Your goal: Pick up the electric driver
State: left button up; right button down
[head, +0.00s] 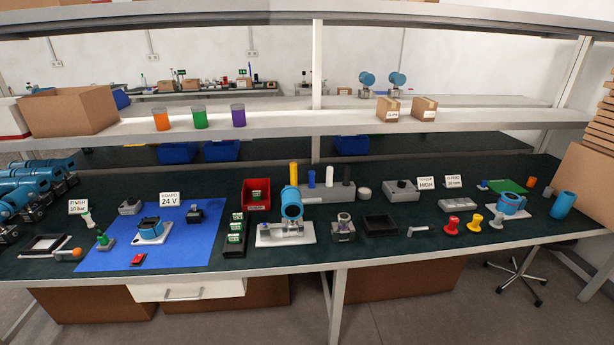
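I cannot pick out the electric driver for certain at this size. Small tool-like things stand or lie on the dark green bench (320,256). At the left are an orange-ended piece (70,254), a white upright piece (88,221) by the "FINISH 10 bar" sign, and a small green-topped piece (104,241) at the blue mat's (190,250) left edge. A light grey handle-shaped piece (417,231) lies right of the black tray (380,225). Neither of my grippers is in view, and nothing is seen being held.
A blue transmitter (151,229) sits on the mat, another (291,212) on a white base mid-bench. A red bin (256,195), a grey block with upright cylinders (327,193) and several coloured knobs crowd the bench. A shelf (290,124) crosses above. The bench's front strip is mostly clear.

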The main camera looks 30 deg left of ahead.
aim_at(293, 166)
jog(key=i+j+u, duration=0.1)
jog(key=u, duration=0.3)
jog(key=i+u, duration=0.1)
jog(key=u, duration=0.25)
